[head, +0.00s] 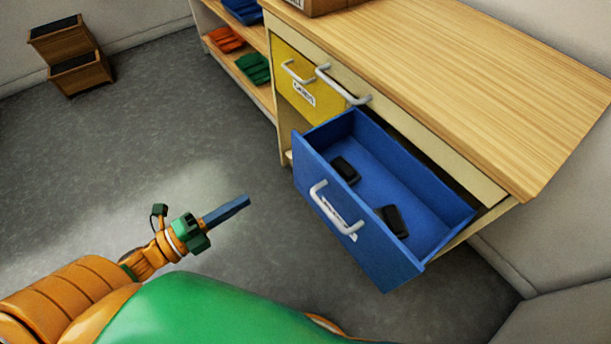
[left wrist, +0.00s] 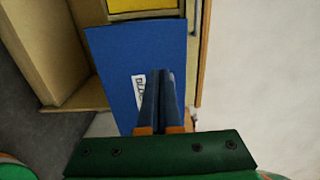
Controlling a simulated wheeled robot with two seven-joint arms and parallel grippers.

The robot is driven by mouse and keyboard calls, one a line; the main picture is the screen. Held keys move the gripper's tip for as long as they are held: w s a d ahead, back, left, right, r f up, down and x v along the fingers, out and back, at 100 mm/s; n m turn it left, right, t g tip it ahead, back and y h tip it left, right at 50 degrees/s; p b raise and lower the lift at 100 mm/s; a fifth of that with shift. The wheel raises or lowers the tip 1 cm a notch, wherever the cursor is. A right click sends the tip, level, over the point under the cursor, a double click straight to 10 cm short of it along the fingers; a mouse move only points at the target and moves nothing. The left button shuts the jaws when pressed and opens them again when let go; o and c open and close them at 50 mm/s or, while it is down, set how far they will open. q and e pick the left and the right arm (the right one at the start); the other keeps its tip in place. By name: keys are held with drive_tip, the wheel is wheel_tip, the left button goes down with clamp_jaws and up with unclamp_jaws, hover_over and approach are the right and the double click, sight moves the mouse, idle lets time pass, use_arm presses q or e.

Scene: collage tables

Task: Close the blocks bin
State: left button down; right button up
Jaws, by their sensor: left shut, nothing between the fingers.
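The blocks bin is a blue drawer (head: 350,240) pulled out of the wooden cabinet, with a white handle and a label on its front. Two dark blocks (head: 392,221) lie inside it. My left gripper (head: 246,200) is shut and empty, to the left of the drawer front and apart from it in the head view. In the left wrist view the shut fingers (left wrist: 164,88) point toward the blue drawer front (left wrist: 112,55) and cover part of its label (left wrist: 138,88). My right gripper is not in view.
A yellow bin (head: 290,88) with a handle sits shut beside the blue drawer, under the wooden tabletop (head: 470,80). Shelves with orange (head: 224,39) and green items (head: 253,68) stand at the back. Brown step boxes (head: 70,55) stand far left. The grey floor (head: 150,140) on the left is clear.

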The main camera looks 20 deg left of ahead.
sight(308, 165)
use_arm(q)
drive_tip(key=x, duration=1.4)
drive_tip(key=shift+s+d+r+p, duration=0.2)
drive_tip(key=shift+d+r+p, duration=0.05)
drive_tip(key=shift+d+p, duration=0.2)
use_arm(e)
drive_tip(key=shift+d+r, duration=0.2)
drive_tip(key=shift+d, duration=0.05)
use_arm(q)
drive_tip(key=shift+w+d, duration=0.1)
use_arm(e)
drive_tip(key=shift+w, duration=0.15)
